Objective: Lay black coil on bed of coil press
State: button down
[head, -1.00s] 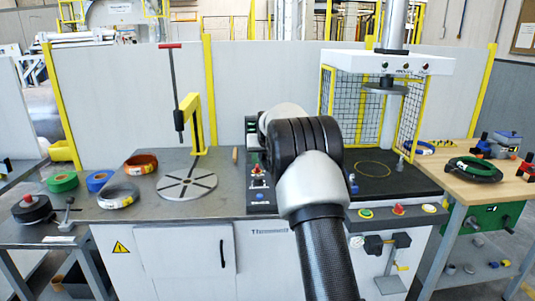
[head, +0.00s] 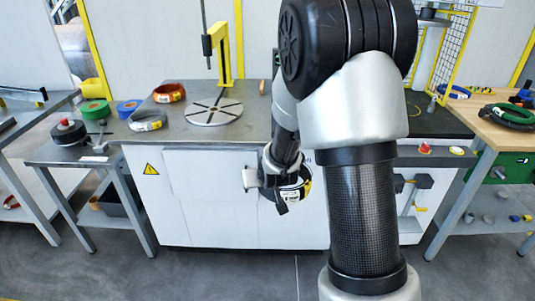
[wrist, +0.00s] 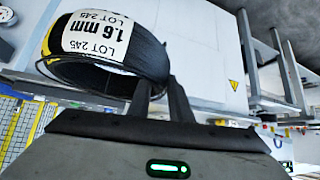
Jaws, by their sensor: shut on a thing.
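My gripper (head: 266,176) is shut on the black coil (head: 292,194), which hangs in front of the white cabinet, below the bench top. In the wrist view the black coil (wrist: 150,58) sits at the fingertips, with a white label reading 1.6 mm, LOT 245, and a yellow band. The coil press stands at the right in the head view; its black bed (head: 432,122) shows only partly, and my arm hides the rest and much of the press head. The yellow mesh guard (head: 456,45) stands beside the bed.
On the steel bench are a slotted round plate (head: 214,112), an orange coil (head: 169,92) and a grey coil (head: 148,120). A green-banded dark coil (head: 508,117) lies on the wooden table at right. Open floor lies in front of the cabinet.

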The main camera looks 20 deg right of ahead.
jog(key=a+p+v, duration=0.1)
jog(key=p+v, duration=0.9)
jog(key=p, duration=0.5)
jog(key=shift+s+a, duration=0.1)
